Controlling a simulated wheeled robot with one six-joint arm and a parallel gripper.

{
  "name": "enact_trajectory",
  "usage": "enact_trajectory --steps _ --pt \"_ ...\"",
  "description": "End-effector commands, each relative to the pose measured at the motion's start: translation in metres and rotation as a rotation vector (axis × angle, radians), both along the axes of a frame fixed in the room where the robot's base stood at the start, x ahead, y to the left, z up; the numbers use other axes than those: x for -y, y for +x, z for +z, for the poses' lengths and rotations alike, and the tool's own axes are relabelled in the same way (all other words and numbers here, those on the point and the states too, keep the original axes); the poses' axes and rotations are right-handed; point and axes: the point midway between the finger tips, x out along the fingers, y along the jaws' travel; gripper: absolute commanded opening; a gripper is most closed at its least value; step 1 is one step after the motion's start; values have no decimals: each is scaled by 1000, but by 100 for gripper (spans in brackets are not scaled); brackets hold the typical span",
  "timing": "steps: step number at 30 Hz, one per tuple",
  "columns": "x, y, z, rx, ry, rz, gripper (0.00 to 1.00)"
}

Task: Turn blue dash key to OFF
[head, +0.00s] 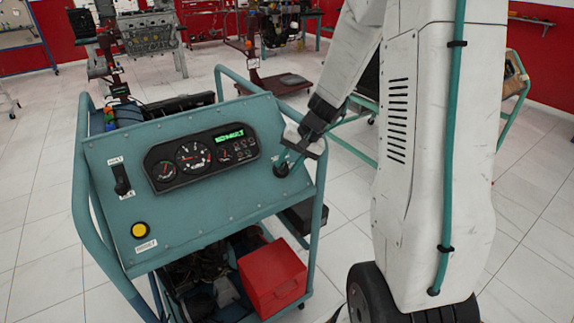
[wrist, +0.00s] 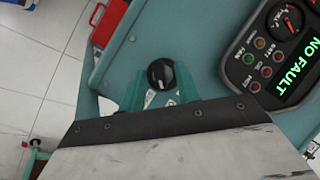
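The teal-blue engine trainer's dash panel (head: 200,217) faces me in the head view. In the wrist view its key switch is a round black knob (wrist: 161,74) with a pale pointer mark. White labels beside it are partly hidden, so I cannot read its position. My gripper (wrist: 160,87) is open, with one teal finger on each side of the knob and gaps visible. I cannot tell how deep the fingertips reach. In the head view my gripper (head: 287,163) is at the panel's right end and hides most of the knob.
A black gauge cluster (head: 200,156) with a green display sits left of the knob; the display reads NO FAULT in the wrist view. A lever switch (head: 121,180) and a yellow button (head: 140,230) are farther left. A teal tube frame (head: 318,205) runs close on the right.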

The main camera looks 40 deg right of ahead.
Motion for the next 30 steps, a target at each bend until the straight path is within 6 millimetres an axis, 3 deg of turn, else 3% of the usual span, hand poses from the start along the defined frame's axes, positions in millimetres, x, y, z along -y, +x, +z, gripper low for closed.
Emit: enact_trajectory --steps 11,12,15,16,30 --pt "-4 3 -9 0 0 0 33" --pt "-4 3 -9 0 0 0 30" --pt "-4 3 -9 0 0 0 2" --pt "-4 3 -9 0 0 0 0" --pt "-5 3 -9 -2 -52 60 0"
